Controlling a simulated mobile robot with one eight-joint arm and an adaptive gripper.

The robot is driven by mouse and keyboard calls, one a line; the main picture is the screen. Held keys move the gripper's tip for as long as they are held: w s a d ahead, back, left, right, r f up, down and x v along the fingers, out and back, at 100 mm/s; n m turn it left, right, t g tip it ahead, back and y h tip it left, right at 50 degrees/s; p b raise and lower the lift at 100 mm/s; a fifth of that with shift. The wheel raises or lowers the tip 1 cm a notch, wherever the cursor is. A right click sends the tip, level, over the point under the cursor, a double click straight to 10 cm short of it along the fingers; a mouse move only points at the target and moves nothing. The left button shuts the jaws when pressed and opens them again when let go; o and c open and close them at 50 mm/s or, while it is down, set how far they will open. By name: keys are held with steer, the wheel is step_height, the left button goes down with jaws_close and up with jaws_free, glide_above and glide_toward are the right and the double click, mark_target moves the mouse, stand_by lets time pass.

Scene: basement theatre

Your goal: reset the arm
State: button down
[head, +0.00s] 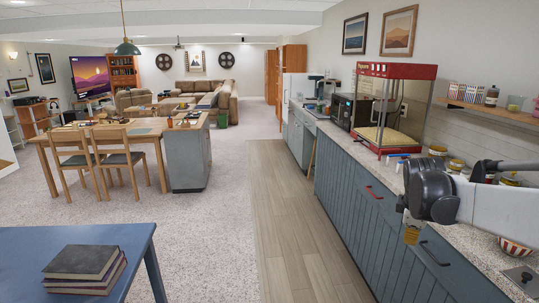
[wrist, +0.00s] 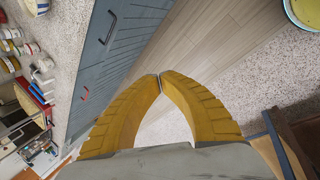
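My gripper (head: 412,236) shows at the right of the head view, at the end of my arm, which reaches in from the right edge over the counter. Its yellow fingers point down in front of the blue cabinet fronts. In the wrist view my gripper (wrist: 160,76) has its two curved yellow fingers meeting at the tips, with nothing held between them. Below the tips I see wood floor and pale carpet.
A granite counter (head: 341,139) on blue cabinets runs along the right, holding a red popcorn machine (head: 398,107), jars and a striped bowl (head: 515,246). A blue table (head: 128,235) with stacked books (head: 85,266) stands front left. The wood floor strip (head: 290,210) between is clear.

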steer(key=s+a+r+m+t+y, duration=0.25)
steer(key=s+a+m, duration=0.35)
steer(key=s+a, duration=0.8)
steer(key=s+a+f+m, duration=0.3)
steer(key=s+a+m, duration=0.2)
steer(key=s+a, duration=0.3)
steer(key=shift+s+a+f+t+y, duration=0.25)
steer(key=shift+s+f+t+y, duration=0.1)
steer(key=shift+s, duration=0.75)
